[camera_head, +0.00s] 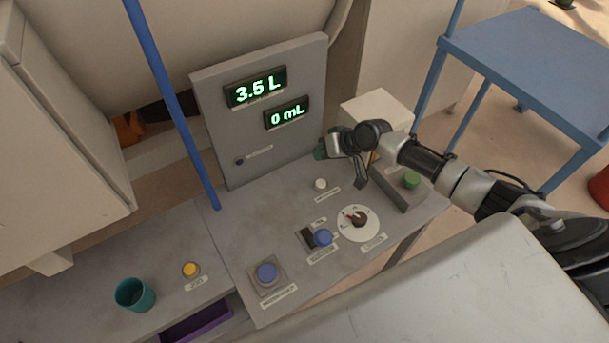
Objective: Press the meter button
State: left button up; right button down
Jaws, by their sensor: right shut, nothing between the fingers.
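A grey console (235,230) carries several controls with labels too small to read, so I cannot tell which is the meter button. A large blue button (266,273) sits on a square base at the front. A smaller blue button (322,238) is beside a dark slot. A small white button (320,184) is further back, and a green button (411,180) is at the right. My right gripper (360,183) is shut and empty above the console's back right, right of the white button. My left gripper is out of view.
An upright panel (220,135) has displays reading 3.5 L (256,88) and 0 mL (287,114). A dial (358,222) with a red pointer is right of the smaller blue button. A yellow button (190,269) and teal cup (135,294) are at left. A blue post (172,100) rises beside the panel.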

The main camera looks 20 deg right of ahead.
jog(key=f+b, duration=0.3)
jog(key=shift+s+d+f, duration=0.1)
jog(key=shift+s+d, duration=0.2)
jog(key=shift+d, duration=0.1)
jog(key=b, duration=0.4)
send_over(323, 181)
notch_tip(323, 181, down, 5)
jog(key=shift+r, duration=0.2)
jog(key=shift+f+b, duration=0.3)
jog(key=shift+f, duration=0.15)
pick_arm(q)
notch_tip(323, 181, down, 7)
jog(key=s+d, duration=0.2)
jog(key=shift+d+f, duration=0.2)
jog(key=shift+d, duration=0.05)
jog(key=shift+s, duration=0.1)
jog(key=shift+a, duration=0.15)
